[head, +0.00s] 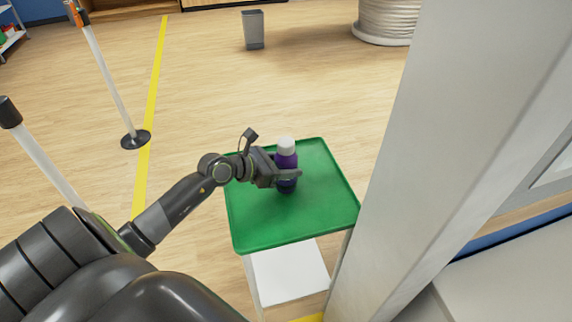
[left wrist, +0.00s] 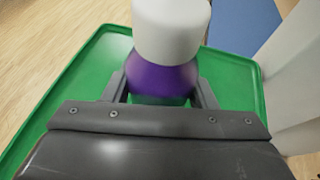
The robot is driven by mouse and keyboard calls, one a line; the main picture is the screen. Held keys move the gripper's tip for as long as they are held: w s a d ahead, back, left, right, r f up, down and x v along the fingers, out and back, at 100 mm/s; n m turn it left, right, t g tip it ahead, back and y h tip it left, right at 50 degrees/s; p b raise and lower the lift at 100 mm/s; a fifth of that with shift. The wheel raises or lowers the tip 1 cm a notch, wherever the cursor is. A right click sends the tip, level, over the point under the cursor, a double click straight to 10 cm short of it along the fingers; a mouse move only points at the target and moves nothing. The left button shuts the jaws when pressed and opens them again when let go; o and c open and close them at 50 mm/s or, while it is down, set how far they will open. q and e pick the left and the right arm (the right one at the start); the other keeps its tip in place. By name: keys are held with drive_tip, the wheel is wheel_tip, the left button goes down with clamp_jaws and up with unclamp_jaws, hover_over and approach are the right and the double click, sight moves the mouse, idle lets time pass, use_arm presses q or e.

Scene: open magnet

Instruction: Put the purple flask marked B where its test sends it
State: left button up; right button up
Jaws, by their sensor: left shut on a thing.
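The purple flask (head: 286,161) has a white cap and stands upright at the green tray (head: 325,215). My left gripper (head: 287,177) reaches in from the left and is shut around the flask's body. In the left wrist view the flask (left wrist: 160,80) sits between the two fingers (left wrist: 162,92), with the green tray (left wrist: 88,68) below it. I cannot tell whether the flask's base touches the tray. No letter B is readable on the flask. My right gripper is in neither view.
The green tray tops a small stand with a white lower shelf (head: 290,272). A pale pillar (head: 450,120) rises close on its right. Barrier posts (head: 108,80) stand left along a yellow floor line. A grey bin (head: 253,30) stands far back. The floor between is clear.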

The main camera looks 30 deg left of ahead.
use_arm(q)
drive_tip(key=shift+r, duration=0.1)
drive_tip(key=o, duration=1.1)
drive_tip(key=v, duration=1.2)
